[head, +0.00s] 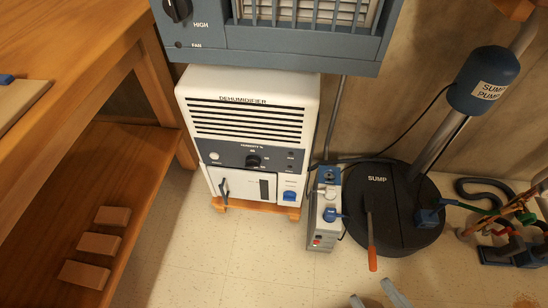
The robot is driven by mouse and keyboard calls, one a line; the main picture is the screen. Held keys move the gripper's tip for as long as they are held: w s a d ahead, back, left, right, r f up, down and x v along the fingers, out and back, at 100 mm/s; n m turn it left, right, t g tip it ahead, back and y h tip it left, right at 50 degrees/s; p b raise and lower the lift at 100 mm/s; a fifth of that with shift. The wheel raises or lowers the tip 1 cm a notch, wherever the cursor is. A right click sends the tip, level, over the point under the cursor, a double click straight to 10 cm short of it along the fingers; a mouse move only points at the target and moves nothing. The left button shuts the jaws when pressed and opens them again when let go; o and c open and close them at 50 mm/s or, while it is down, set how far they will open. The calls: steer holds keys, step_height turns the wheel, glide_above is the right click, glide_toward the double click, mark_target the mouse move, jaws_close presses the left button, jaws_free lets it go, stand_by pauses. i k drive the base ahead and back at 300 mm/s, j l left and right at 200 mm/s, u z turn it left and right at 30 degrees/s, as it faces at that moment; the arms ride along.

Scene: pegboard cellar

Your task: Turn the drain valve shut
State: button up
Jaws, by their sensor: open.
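Pipes with green, orange and red parts (525,216) at the right edge could also include a valve. My gripper (374,294) shows at the bottom edge as two grey fingertips, apart and empty. It is below and right of the dehumidifier, touching nothing visible.
A grey power box (325,220) with blue plugs stands right of the dehumidifier. Beside it is the black sump cover (397,225) with an orange-handled bar (371,240). A wooden bench (95,50) fills the left. A blue heater-like unit (275,45) overhangs the top. Floor in front is clear.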

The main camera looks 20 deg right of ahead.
mark_target(288, 196)
steer(key=i+l+u, duration=0.15)
steer(key=u, duration=0.35)
steer(key=i+l+u, duration=0.2)
steer(key=u, duration=0.3)
